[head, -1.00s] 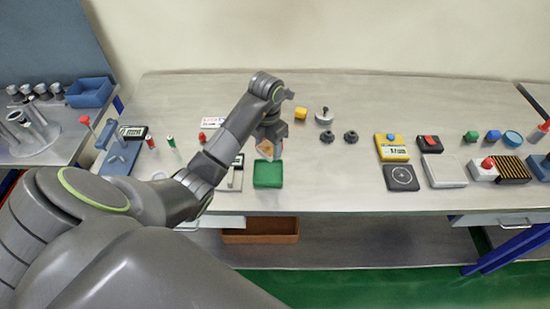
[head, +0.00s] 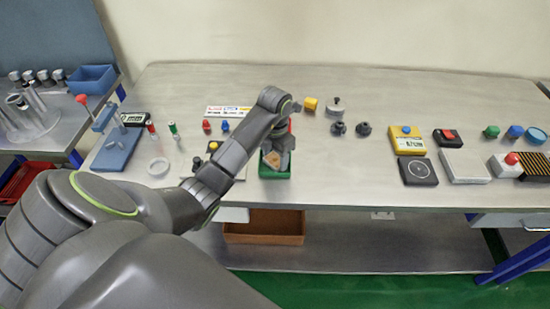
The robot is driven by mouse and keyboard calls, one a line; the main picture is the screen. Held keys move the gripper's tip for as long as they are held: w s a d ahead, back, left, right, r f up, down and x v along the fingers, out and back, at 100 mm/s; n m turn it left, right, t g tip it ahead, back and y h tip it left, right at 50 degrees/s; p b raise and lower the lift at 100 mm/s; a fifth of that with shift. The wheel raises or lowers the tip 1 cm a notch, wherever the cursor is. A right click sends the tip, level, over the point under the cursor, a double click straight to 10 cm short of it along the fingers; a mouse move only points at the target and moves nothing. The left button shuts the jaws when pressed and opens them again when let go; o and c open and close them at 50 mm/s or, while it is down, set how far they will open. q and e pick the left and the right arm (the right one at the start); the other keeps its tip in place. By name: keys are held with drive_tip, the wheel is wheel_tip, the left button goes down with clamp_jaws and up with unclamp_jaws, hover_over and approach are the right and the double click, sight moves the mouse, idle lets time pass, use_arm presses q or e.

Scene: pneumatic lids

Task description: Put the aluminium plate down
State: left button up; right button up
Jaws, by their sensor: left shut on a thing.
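My left gripper (head: 274,160) is low over the green tray (head: 268,175) near the front of the bench. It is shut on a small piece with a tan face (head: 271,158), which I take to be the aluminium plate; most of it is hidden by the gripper. The piece is at or just above the tray, and I cannot tell whether it touches the bottom. The gripper hides much of the tray. My right gripper is not in view.
A yellow gauge box (head: 407,140), a dark round-dial block (head: 417,171) and a pale flat block (head: 465,166) stand to the right. Two dark knobs (head: 350,129) lie behind. A blue stand (head: 116,150) is at the left. The bench between tray and dial block is clear.

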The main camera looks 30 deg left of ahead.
sight(275, 160)
use_arm(q)
drive_tip(key=shift+r, duration=0.1)
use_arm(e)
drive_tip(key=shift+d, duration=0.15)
use_arm(q)
drive_tip(key=o, duration=0.7)
drive_tip(key=shift+o, duration=0.7)
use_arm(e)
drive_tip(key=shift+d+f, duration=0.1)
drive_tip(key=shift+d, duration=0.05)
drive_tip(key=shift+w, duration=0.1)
use_arm(q)
wheel_tip(275, 160, up, 12)
drive_tip(key=p, duration=1)
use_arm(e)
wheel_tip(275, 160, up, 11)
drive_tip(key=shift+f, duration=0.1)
